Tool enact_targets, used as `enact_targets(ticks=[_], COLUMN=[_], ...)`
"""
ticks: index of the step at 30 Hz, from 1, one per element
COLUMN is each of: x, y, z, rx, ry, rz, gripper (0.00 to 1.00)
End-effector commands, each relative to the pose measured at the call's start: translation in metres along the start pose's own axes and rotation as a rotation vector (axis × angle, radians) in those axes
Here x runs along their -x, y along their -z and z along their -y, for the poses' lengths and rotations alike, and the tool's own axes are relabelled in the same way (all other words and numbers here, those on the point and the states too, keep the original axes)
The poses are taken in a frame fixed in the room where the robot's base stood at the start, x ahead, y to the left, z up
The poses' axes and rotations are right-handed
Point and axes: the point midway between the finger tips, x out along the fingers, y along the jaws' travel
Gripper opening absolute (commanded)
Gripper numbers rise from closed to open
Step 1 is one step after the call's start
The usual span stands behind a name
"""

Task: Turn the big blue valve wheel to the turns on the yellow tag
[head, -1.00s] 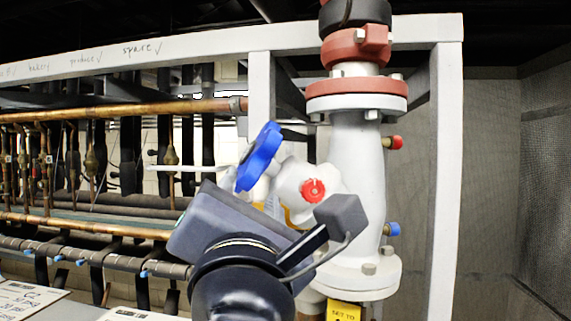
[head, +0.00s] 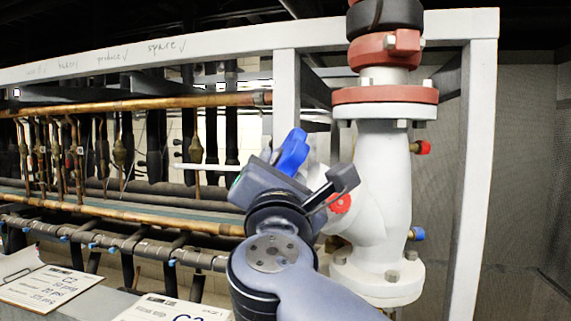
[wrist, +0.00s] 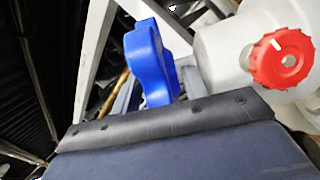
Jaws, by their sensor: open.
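The big blue valve wheel (head: 293,152) sits on the left side of the white valve body (head: 383,165), seen nearly edge-on in the head view. Its lower part is hidden behind my gripper (head: 264,183). In the wrist view the blue wheel (wrist: 150,62) rises just beyond a dark edge of my gripper. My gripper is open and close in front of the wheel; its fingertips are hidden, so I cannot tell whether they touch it. The yellow tag is not visible in either current view.
A small red knob (head: 340,203) is right of my gripper, also large in the wrist view (wrist: 281,58). Red (head: 420,147) and blue (head: 417,233) caps stick out at the valve's right. A white frame post (head: 478,150) stands further right. Copper pipes (head: 130,105) run left.

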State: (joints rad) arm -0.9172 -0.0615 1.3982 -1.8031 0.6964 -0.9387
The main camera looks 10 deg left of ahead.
Motion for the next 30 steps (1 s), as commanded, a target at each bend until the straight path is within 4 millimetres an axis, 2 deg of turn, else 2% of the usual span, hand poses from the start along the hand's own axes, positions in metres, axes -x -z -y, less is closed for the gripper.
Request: enact_targets(ticks=[6,21,30], x=[0.0000,0.0002,-0.0001], y=[0.0000,-0.0001,-0.0005], z=[0.0001,0.0001,0.0008], rx=[0.000,0.000,0.001], ry=[0.000,0.000,0.003], rz=[0.000,0.001,-0.013], gripper=[0.41,0.00,0.00])
